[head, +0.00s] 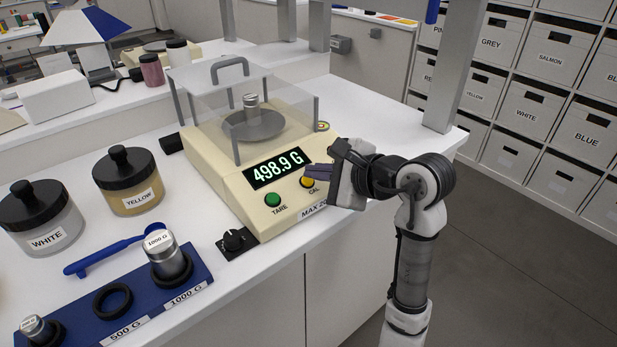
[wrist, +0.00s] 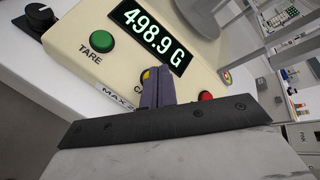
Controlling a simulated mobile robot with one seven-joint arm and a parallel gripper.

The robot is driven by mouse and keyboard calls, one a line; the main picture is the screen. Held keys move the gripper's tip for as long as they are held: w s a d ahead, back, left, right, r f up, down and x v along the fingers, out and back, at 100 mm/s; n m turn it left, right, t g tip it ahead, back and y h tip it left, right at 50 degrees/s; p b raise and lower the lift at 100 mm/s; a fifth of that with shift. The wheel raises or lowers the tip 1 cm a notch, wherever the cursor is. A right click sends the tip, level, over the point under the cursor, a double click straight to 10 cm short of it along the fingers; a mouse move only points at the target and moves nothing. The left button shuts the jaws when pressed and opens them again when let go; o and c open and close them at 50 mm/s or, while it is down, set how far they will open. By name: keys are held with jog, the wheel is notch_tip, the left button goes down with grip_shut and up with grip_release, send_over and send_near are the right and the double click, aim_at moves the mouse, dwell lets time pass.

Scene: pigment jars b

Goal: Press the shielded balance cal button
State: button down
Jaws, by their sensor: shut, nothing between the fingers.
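The cream balance (head: 212,176) stands on the white bench, with a clear shield (head: 205,85) over its pan and a small metal weight (head: 251,104) on the pan. Its display (head: 279,170) reads 498.9 G. The yellow CAL button (head: 307,182) is on the front panel, right of the green TARE button (head: 273,199). My gripper (head: 312,171) is shut and empty, its fingertips just above the CAL button. In the wrist view the fingers (wrist: 158,87) partly cover the yellow button (wrist: 146,74); I cannot tell whether they touch it.
A red button (wrist: 205,96) lies right of my fingers in the wrist view. A black knob (head: 235,240) sits at the balance's front left corner. A blue weight tray (head: 213,276) and pigment jars (head: 128,185) stand to the left.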

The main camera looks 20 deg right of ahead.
jog(key=shift+s+r, duration=0.2)
jog(key=shift+r, duration=0.2)
jog(key=shift+r, duration=0.1)
jog(key=r+p, duration=0.1)
jog(key=s+r, duration=0.1)
jog(key=r, duration=0.1)
jog(key=s+r+p, duration=0.1)
jog(key=r, duration=0.1)
jog(key=shift+d+r+p, duration=0.2)
jog(key=shift+d+p, duration=0.1)
jog(key=shift+d, duration=0.1)
dwell(0.5)
